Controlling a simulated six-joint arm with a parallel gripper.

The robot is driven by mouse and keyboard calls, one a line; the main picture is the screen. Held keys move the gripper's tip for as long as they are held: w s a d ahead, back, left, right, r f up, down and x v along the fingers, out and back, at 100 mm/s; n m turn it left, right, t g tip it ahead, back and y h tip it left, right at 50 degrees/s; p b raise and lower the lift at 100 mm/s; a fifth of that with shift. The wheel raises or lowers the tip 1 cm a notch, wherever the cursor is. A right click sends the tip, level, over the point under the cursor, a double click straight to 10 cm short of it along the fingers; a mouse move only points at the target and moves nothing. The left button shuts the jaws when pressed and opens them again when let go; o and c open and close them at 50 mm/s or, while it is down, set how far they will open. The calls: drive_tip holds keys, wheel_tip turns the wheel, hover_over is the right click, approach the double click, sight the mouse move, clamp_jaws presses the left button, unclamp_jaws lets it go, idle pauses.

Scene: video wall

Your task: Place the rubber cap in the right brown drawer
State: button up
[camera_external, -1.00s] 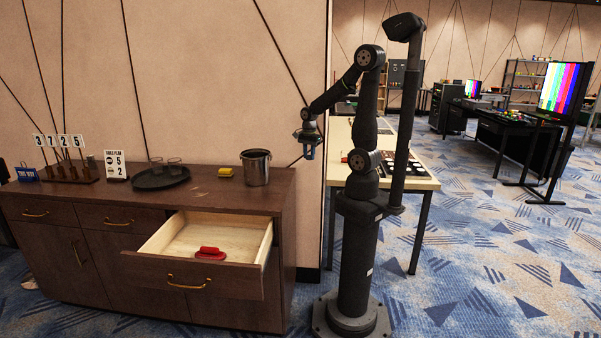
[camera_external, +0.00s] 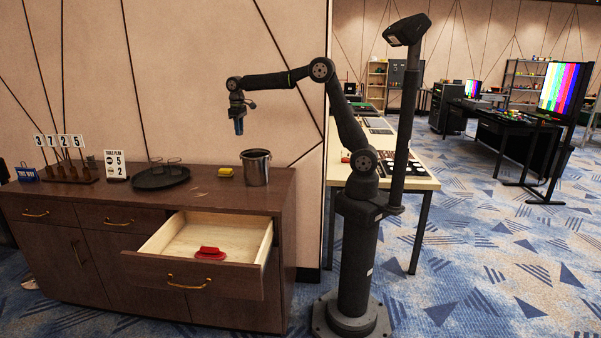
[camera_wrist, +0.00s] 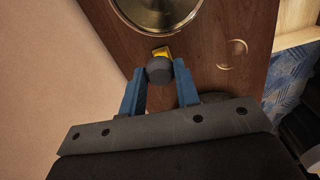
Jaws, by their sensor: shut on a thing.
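My gripper (camera_external: 238,128) hangs pointing down, high above the brown cabinet, left of the metal bucket. In the wrist view its blue fingers (camera_wrist: 159,84) are shut on a dark grey round piece, which looks like the rubber cap (camera_wrist: 159,69). The cap is too small to make out in the external view. The right brown drawer (camera_external: 180,235) is pulled open, with its pale wooden inside showing. A red object (camera_external: 210,253) lies in it near the front. The drawer is below and in front of my gripper.
On the cabinet top (camera_external: 215,195) stand a metal bucket (camera_external: 256,167), a yellow block (camera_external: 225,171), a dark tray (camera_external: 160,178) with glasses, and number signs (camera_external: 60,150) at the left. The drawer's inside is mostly free around the red object.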

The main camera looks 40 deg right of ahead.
drive_tip(key=s+a+f+n, duration=0.3)
drive_tip(key=a+f+n, duration=0.3)
drive_tip(key=a, duration=0.5)
drive_tip(key=s+a+f+n, duration=0.2)
drive_tip(key=a+f+n, duration=0.35)
drive_tip(key=a, duration=0.55)
drive_tip(key=shift+s+a+f+n, duration=1.25)
drive_tip(key=shift+s+a+f, duration=1.5)
drive_tip(key=shift+a+f, duration=0.65)
drive_tip(key=shift+s+a+f+n, duration=1.25)
drive_tip(key=shift+s+a+f, duration=1.45)
drive_tip(key=shift+a+f, duration=0.75)
drive_tip(key=shift+s+a+f+n, duration=1.25)
drive_tip(key=shift+s+a+f, duration=1.5)
drive_tip(key=shift+a+f, duration=0.65)
drive_tip(key=shift+d+f, duration=0.15)
drive_tip(key=shift+f, duration=0.05)
drive_tip(key=shift+f, duration=0.35)
drive_tip(key=shift+f, duration=0.15)
